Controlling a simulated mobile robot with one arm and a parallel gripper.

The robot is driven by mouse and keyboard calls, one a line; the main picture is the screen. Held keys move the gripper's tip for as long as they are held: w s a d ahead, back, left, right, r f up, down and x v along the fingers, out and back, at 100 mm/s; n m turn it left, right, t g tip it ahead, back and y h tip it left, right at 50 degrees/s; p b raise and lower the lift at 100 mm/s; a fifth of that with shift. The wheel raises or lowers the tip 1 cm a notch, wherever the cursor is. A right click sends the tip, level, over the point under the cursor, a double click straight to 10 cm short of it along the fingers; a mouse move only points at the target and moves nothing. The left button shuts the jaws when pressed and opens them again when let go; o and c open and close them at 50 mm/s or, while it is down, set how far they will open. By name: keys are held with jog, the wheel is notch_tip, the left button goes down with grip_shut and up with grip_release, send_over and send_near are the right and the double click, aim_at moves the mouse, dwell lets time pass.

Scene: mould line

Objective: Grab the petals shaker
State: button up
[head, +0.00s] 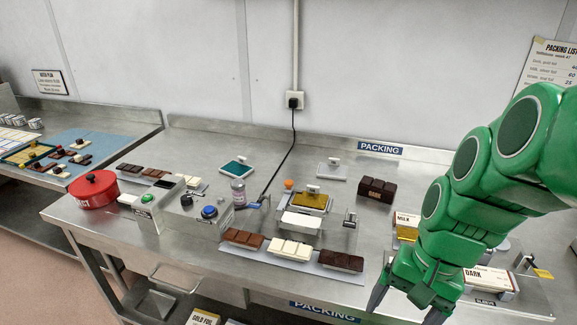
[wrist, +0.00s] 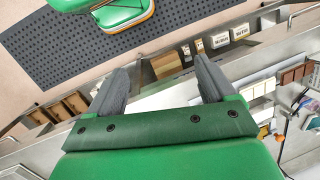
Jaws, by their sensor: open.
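A small clear jar with a pale label and a purplish top (head: 238,193) stands on the steel bench in the head view, left of the middle. It looks like the petals shaker, but its label is too small to read. My gripper (head: 407,308) is at the bench's front right, well to the right of the jar and nearer the camera. In the wrist view my gripper (wrist: 160,80) is open, with nothing between its two dark fingers. I cannot make out the jar in the wrist view.
Beside the jar are a control box with a blue button (head: 209,212), a black cable (head: 277,172) and a small press (head: 303,218). Chocolate bars on a tray (head: 350,276) lie in front. A red pot (head: 94,190) stands left; boxed bars (head: 489,281) lie right, by my arm.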

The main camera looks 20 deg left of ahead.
jog(key=w+a+m+y, duration=0.3)
jog(key=w+a, duration=0.8)
jog(key=w, duration=0.2)
jog(key=m+y, duration=0.8)
jog(key=m, duration=0.3)
send_near(234, 186)
jog(key=a+f, duration=0.1)
jog(key=w+a+f, duration=0.1)
jog(key=shift+w+a, duration=0.3)
jog(key=shift+w, duration=0.05)
jog(key=shift+w+a+f+g, duration=0.25)
jog(key=shift+a+f+g, duration=0.1)
jog(key=shift+a, duration=0.2)
jog(key=shift+x, duration=3.75)
jog(key=shift+f, duration=0.1)
jog(key=c, duration=1.1)
